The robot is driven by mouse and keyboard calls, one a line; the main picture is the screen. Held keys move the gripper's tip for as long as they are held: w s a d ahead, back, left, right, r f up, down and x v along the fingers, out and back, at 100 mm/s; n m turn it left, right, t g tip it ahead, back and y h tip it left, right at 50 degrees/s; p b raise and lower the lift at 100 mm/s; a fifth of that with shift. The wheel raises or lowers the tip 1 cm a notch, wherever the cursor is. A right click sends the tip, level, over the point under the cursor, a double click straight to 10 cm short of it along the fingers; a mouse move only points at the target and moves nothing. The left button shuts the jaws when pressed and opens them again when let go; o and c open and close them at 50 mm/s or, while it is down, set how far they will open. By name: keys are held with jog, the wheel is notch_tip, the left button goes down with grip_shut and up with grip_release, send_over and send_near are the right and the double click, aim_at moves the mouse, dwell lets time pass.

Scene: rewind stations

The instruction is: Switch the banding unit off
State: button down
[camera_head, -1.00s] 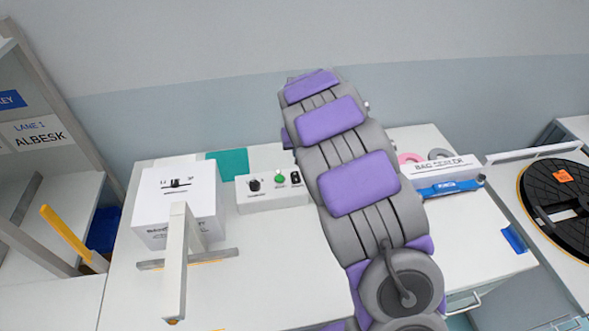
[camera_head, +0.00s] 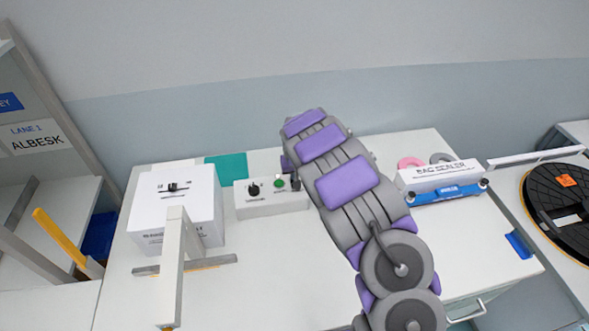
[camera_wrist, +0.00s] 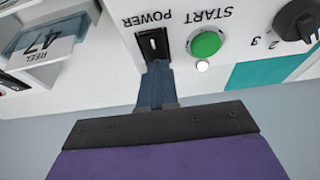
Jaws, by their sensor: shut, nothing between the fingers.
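A low white control box (camera_head: 275,207) stands at the back of the white bench. It carries a black knob (camera_head: 254,189), a green button (camera_head: 279,183) and a dark switch at its right end, partly beside my arm. The wrist view shows these upside down: the black switch (camera_wrist: 152,43) labelled POWER, the green START button (camera_wrist: 206,44) and the numbered knob (camera_wrist: 297,19). My gripper (camera_wrist: 157,68) is shut and empty, its tips at the switch's lower edge in that view. I cannot tell whether they touch. My arm hides the gripper in the head view.
A white box (camera_head: 150,220) with a slider stands left of the control box, behind a grey post stand (camera_head: 172,275). A bag sealer (camera_head: 440,177) is on the right, with a black reel (camera_head: 555,205) beyond it. The bench front between stand and arm is clear.

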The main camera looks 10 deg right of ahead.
jog(key=shift+f, duration=0.25)
jog(key=shift+f, duration=0.2)
dwell(0.3)
jog(key=shift+s, duration=0.15)
jog(key=shift+s+f+p, duration=0.1)
jog(key=shift+s+p, duration=0.45)
jog(key=shift+s, duration=0.2)
notch_tip(320, 180, up, 4)
jog(key=shift+r+p, duration=0.2)
jog(key=shift+p, duration=0.45)
jog(key=p+v, duration=0.1)
jog(key=v, duration=0.9)
jog(key=shift+s, duration=0.15)
